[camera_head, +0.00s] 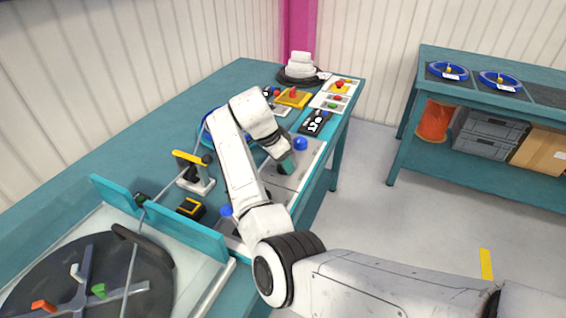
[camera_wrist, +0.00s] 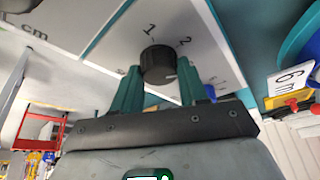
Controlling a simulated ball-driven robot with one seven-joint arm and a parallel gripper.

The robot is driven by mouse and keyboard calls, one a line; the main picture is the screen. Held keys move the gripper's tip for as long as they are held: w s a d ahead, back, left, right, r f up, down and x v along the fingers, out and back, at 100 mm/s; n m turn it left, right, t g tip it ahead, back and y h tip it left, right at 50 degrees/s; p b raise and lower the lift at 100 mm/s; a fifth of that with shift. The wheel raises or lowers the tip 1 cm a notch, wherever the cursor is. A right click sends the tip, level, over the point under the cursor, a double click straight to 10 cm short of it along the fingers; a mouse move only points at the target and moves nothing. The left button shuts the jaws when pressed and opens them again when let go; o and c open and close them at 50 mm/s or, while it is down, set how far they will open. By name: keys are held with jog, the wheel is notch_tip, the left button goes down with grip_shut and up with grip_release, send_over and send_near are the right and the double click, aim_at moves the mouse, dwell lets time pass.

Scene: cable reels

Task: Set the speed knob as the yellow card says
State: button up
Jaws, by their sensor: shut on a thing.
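My gripper (camera_wrist: 158,88) is shut on a black ribbed knob (camera_wrist: 158,62), with one green finger on each side of it. The knob stands on a white panel (camera_wrist: 205,55) with printed numbers 1 and 2 beside it; a further mark at the right is too small to read. A pale pointer mark shows on the knob's lower right. In the head view my gripper (camera_head: 286,161) is down at the pale panel along the bench's right edge, and it hides the knob. I cannot make out a readable yellow card in either view.
Beside my gripper are a blue ball-shaped knob (camera_head: 300,143) and a black counter (camera_head: 315,121). A yellow block with a red button (camera_head: 293,97) lies farther back. A dark reel disc (camera_head: 75,280) is at the front left. A second bench (camera_head: 432,85) stands right.

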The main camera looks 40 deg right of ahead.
jog(key=m+g+b, duration=0.1)
jog(key=m, duration=0.1)
jog(key=m+g+b, duration=0.1)
jog(key=m, duration=0.2)
jog(key=shift+w+d+m+y, duration=0.1)
jog(key=shift+w+m+y, duration=0.05)
jog(key=shift+m+y, duration=0.2)
jog(key=shift+r+b, duration=0.1)
jog(key=shift+b, duration=0.2)
jog(key=o, duration=1.1)
jog(key=shift+c, duration=0.2)
jog(key=v, duration=1)
jog(key=shift+w+r+p, duration=0.15)
jog(key=shift+r+p, duration=0.2)
jog(key=shift+p, duration=0.05)
